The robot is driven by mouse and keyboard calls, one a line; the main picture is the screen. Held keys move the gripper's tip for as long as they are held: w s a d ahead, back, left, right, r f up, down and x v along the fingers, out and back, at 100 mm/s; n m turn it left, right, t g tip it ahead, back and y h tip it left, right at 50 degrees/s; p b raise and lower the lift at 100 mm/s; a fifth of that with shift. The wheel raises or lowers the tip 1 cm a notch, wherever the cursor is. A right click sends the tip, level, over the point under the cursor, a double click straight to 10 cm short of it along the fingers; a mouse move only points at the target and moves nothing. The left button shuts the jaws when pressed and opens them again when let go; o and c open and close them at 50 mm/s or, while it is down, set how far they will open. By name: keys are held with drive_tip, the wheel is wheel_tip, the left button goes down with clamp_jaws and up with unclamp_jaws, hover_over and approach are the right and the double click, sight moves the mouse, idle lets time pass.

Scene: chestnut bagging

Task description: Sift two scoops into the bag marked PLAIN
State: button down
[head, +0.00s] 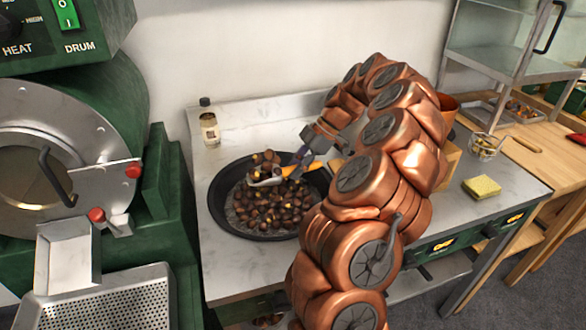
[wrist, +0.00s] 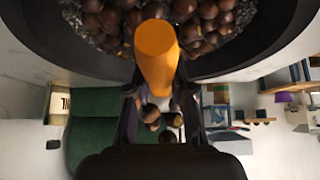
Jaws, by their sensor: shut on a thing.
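A scoop with an orange handle and pale metal head (head: 257,181) holds several brown chestnuts (head: 265,160) over the wide black pan (head: 221,214). The pan holds a heap of chestnuts (head: 268,210). My gripper (head: 304,157) is shut on the scoop's orange handle (wrist: 157,52), at the pan's right side. In the wrist view, the handle stands between my gripper's fingers (wrist: 157,90), and the pan's dark rim (wrist: 250,52) shows at the top. I see no bag that I can read as PLAIN; my arm hides part of the counter.
A green roaster with a round drum door (head: 35,150) stands at the left, a perforated tray (head: 105,305) below it. A small bottle (head: 209,124) stands behind the pan. A wire basket (head: 485,147) and yellow sponge (head: 482,187) sit right of my arm. The counter's front right is clear.

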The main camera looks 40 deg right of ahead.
drive_tip(key=shift+s+d+f+b, duration=0.1)
drive_tip(key=shift+d+b, duration=0.3)
drive_tip(key=shift+b, duration=0.1)
drive_tip(key=shift+s+d+y, duration=0.15)
drive_tip(key=shift+d+y, duration=0.15)
drive_tip(key=shift+y, duration=0.1)
drive_tip(key=shift+s+a+b, duration=0.1)
drive_tip(key=shift+b, duration=0.2)
drive_tip(key=shift+w+d+b, duration=0.3)
drive_tip(key=shift+w+b, duration=0.1)
drive_tip(key=shift+w, duration=0.2)
drive_tip(key=shift+w+d+b, duration=0.25)
drive_tip(key=shift+w+b, duration=0.1)
drive_tip(key=shift+w, duration=0.25)
drive_tip(key=shift+s, duration=0.1)
